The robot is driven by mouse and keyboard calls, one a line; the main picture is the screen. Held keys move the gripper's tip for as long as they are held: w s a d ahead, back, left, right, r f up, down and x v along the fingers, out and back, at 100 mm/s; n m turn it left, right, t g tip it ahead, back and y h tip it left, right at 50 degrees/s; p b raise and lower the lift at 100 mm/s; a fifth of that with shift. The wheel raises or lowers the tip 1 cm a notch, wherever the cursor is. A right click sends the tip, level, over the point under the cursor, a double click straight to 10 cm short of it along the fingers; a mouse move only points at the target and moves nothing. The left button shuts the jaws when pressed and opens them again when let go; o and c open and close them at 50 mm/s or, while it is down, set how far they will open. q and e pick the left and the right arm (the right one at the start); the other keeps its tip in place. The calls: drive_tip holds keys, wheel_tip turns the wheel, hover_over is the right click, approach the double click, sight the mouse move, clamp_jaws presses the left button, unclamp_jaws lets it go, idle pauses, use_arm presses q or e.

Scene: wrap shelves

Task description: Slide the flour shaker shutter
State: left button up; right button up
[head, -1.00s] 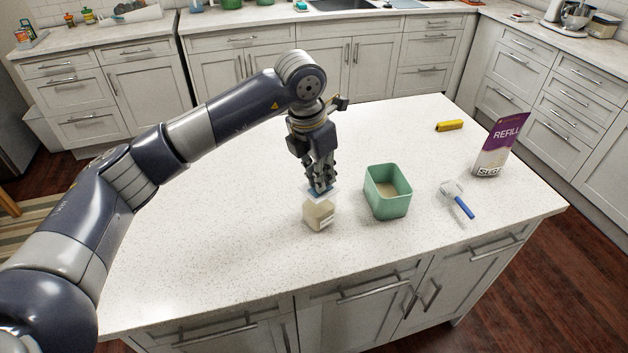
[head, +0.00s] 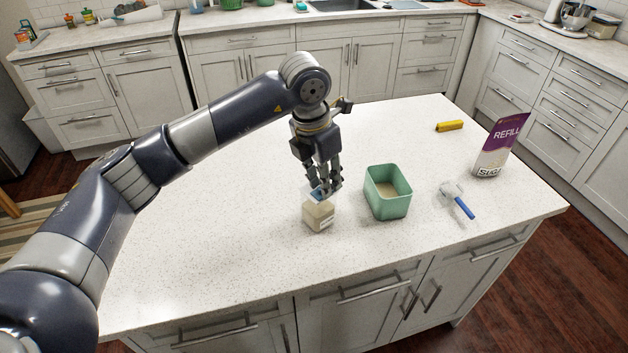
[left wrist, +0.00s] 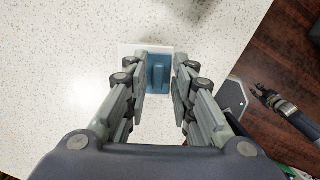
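The flour shaker (head: 319,217) is a small cream-coloured box with a label, upright on the island counter. Its blue shutter (head: 317,191) is on top, partly hidden by my fingers. In the left wrist view the blue shutter (left wrist: 157,72) has a raised ridge and lies beside a white part of the top. My left gripper (head: 325,190) points down at the shaker's top. In the left wrist view its fingers stand on both sides of the ridge with gaps, open. A dark gripper, seemingly my right one (left wrist: 272,100), shows small at the right of that view, its opening unclear.
A green open bin (head: 388,193) with pale contents stands right of the shaker. A yellow object (head: 450,126) lies at the back. The counter's left side is clear.

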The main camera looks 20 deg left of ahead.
use_arm(q)
drive_tip(key=shift+r+p, duration=1.75)
drive_tip(key=shift+r, duration=1.75)
